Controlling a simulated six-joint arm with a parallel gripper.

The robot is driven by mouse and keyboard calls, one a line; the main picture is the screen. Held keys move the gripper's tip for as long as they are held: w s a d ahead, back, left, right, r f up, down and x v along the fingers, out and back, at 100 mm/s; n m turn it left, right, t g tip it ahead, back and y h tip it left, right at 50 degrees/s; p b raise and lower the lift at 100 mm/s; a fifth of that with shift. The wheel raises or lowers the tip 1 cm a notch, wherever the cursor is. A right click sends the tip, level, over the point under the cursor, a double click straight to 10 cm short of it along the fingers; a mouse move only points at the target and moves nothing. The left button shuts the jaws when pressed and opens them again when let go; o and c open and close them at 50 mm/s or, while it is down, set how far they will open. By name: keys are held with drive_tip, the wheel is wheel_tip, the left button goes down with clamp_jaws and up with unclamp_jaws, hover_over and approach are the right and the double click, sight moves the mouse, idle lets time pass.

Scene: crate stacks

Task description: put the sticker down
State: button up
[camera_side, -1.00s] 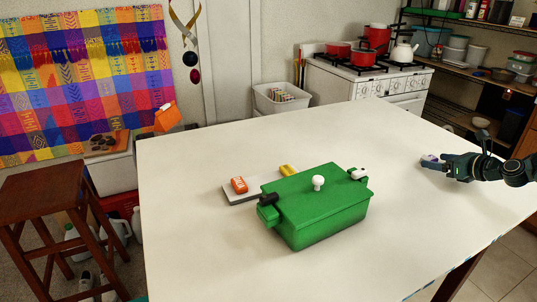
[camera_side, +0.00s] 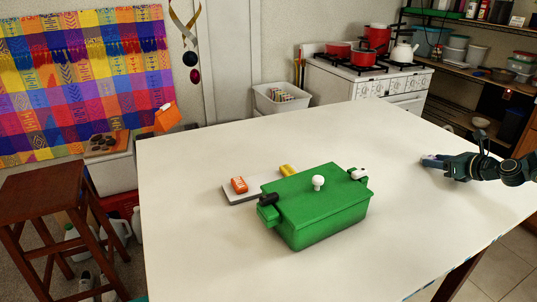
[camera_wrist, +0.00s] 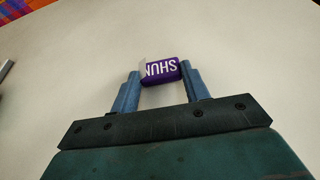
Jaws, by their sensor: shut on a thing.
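The sticker is a small purple block with white lettering (camera_wrist: 161,70). In the wrist view it sits between the two blue fingertips of my gripper (camera_wrist: 161,84), which are shut on it. In the side view my gripper (camera_side: 432,161) is at the right part of the white table, low over its surface. The sticker is barely visible there, at the fingertips. I cannot tell whether it touches the table.
A green lidded crate (camera_side: 318,222) with a white knob stands mid-table. The white table (camera_side: 400,220) is clear between crate and gripper.

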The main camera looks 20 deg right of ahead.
drive_tip(key=shift+r, duration=0.1)
wheel_tip(320, 180, up, 20)
drive_tip(key=shift+f, duration=0.1)
idle(0.9)
idle(0.5)
drive_tip(key=a+f+n+y, duration=0.1)
drive_tip(key=a+f, duration=0.3)
drive_tip(key=a, duration=0.2)
drive_tip(key=s+a+f+n+y, duration=0.1)
drive_tip(key=a+f, duration=0.3)
drive_tip(key=a, duration=0.2)
drive_tip(key=a+f+n+y, duration=0.1)
drive_tip(key=a+f+y, duration=0.1)
drive_tip(key=a+f, duration=0.2)
drive_tip(key=shift+s+a+f+g, duration=0.15)
drive_tip(key=shift+a+g, duration=0.05)
drive_tip(key=shift+a, duration=0.6)
drive_tip(key=shift+s+a+f+g, duration=0.15)
drive_tip(key=shift+a+g, duration=0.05)
drive_tip(key=shift+a, duration=0.55)
drive_tip(key=shift+d+r, duration=0.1)
drive_tip(key=shift+d, duration=0.05)
